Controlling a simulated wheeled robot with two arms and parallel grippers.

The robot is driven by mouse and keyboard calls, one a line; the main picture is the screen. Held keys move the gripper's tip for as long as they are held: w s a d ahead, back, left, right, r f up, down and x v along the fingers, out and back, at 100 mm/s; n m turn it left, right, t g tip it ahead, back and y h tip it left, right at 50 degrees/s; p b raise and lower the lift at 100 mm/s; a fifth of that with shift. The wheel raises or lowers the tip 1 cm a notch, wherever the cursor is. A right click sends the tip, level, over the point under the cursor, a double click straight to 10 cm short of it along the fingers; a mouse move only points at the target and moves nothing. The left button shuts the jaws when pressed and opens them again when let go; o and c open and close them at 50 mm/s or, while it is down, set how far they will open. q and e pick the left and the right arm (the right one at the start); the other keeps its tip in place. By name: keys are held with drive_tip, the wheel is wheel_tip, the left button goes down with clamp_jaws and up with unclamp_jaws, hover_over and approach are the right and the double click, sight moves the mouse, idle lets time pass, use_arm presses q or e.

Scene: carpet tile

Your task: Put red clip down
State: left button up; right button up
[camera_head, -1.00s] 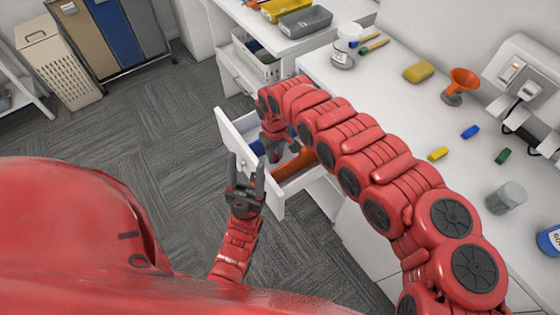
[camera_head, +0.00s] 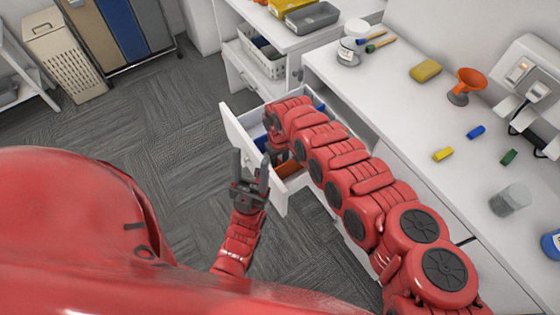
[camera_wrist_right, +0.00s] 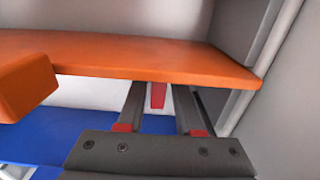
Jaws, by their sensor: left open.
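A small red clip (camera_wrist_right: 158,96) shows in the right wrist view between the fingers of my right gripper (camera_wrist_right: 161,92), with a gap on each side. That gripper is open. In the head view my right arm reaches down into the open white drawer (camera_head: 240,142), and its wrist hides much of the inside. The clip cannot be made out in the head view. My left gripper (camera_head: 250,168) is open and empty, pointing up in front of the drawer.
An orange panel (camera_wrist_right: 150,52) and a blue surface (camera_wrist_right: 45,150) lie close around the right gripper in the drawer.

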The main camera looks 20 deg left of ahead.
drive_tip(key=shift+o, duration=1.3)
drive_tip(key=shift+r, duration=0.15)
drive_tip(key=shift+r, duration=0.3)
wheel_tip(320, 180, up, 12)
drive_tip(key=shift+f, duration=0.2)
